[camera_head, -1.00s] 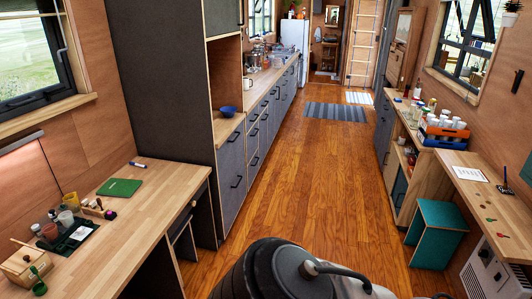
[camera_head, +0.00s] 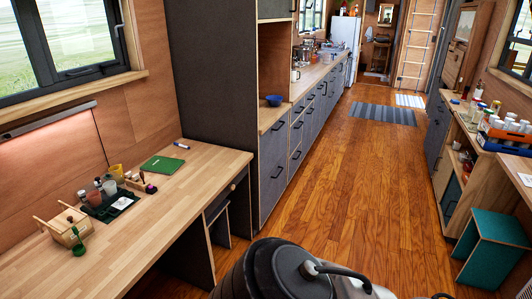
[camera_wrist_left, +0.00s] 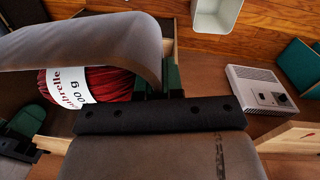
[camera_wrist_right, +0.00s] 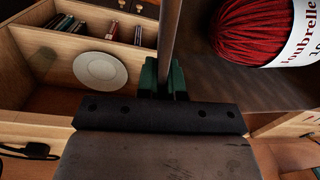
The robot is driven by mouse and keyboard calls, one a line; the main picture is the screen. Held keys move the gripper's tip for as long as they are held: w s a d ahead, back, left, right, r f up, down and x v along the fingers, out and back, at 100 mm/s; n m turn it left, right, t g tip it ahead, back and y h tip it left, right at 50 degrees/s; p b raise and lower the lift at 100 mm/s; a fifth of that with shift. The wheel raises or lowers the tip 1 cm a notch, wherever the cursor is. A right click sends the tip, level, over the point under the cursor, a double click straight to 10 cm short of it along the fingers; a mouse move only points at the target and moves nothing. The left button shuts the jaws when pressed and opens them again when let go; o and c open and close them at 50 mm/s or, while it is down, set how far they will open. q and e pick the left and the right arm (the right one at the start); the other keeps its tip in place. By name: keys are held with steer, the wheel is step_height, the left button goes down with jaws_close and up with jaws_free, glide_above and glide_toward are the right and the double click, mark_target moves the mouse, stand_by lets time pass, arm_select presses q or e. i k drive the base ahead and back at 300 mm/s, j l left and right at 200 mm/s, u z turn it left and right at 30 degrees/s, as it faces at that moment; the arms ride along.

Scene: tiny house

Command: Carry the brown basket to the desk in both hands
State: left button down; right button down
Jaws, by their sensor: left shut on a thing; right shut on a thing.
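The brown basket shows only in the wrist views. In the left wrist view its curved grey-brown side (camera_wrist_left: 85,42) reaches to my left gripper (camera_wrist_left: 157,80), which is shut on it. In the right wrist view its dark brown inside (camera_wrist_right: 217,78) lies to the right, and my right gripper (camera_wrist_right: 164,80) is shut on its thin edge. A ball of red yarn with a white label (camera_wrist_right: 250,32) is in the basket; it also shows in the left wrist view (camera_wrist_left: 105,85). The wooden desk (camera_head: 150,215) is at the left in the head view. Neither gripper shows there.
On the desk are a green book (camera_head: 164,165), a dark tray (camera_head: 112,207) with small pots and a wooden box (camera_head: 69,227). Its front right part is bare. A tall dark panel (camera_head: 212,90) rises behind it. A teal stool (camera_head: 490,250) stands right; the floor between is clear.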

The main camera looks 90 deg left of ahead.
mark_target(208, 168)
steer(key=j+u, duration=0.15)
steer(key=u, duration=3.85)
steer(key=i+l, duration=0.25)
steer(key=l, duration=0.15)
steer(key=i+l, duration=0.55)
steer(key=l, duration=0.25)
steer(key=i+l+u, duration=0.1)
steer(key=i+l, duration=0.45)
steer(key=l, duration=0.25)
steer(key=i+l, duration=0.25)
steer(key=l, duration=0.15)
steer(key=i+l, duration=0.25)
steer(key=l, duration=0.15)
